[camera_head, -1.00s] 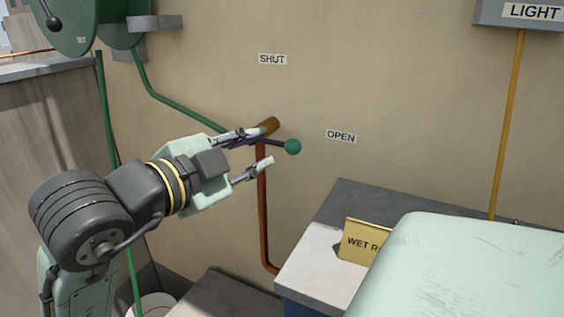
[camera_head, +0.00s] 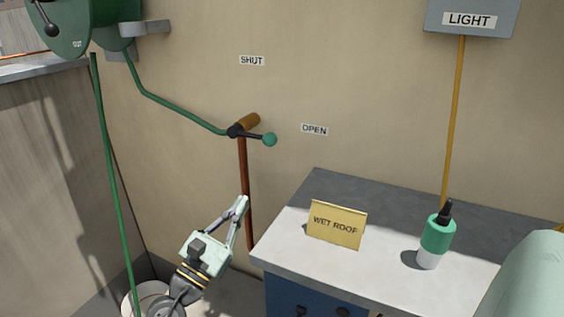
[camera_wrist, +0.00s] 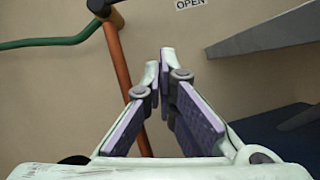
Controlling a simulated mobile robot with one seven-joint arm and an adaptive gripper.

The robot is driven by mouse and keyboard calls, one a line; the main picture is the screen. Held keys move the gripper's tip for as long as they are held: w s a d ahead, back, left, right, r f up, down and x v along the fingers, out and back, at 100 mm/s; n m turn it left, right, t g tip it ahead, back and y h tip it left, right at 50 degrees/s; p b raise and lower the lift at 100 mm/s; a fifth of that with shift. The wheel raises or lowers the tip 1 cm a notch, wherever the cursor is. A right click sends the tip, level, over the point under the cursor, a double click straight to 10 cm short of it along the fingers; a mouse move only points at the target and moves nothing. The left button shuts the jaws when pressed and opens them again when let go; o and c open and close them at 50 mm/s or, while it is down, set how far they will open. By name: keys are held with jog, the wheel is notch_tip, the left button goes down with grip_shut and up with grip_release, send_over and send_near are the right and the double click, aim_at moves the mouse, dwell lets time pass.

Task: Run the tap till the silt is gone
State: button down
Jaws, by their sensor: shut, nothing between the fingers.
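The tap on the wall has a black lever (camera_head: 252,135) with a green knob (camera_head: 270,139). The lever points right and slightly down, towards the OPEN label (camera_head: 314,129); the SHUT label (camera_head: 252,61) is above. A copper pipe (camera_head: 243,175) runs down from the tap, and a green pipe (camera_head: 180,107) joins it from the left. My gripper (camera_head: 242,203) is shut and empty, below the lever and apart from it, near the copper pipe. Its closed fingers (camera_wrist: 160,62) also show in the wrist view. No water or silt can be made out.
A white bucket (camera_head: 150,292) is partly visible at lower left, by the green hose (camera_head: 110,180). A LIGHT box (camera_head: 472,16) hangs above.

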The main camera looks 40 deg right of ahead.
aim_at(252, 135)
jog(key=w+d+r+n+p, duration=0.1)
jog(key=d+r+p, duration=0.3)
jog(key=d+r, duration=0.3)
jog(key=shift+w+d+r+p, duration=0.2)
jog(key=shift+w+d+p, duration=0.2)
jog(key=shift+d, duration=0.25)
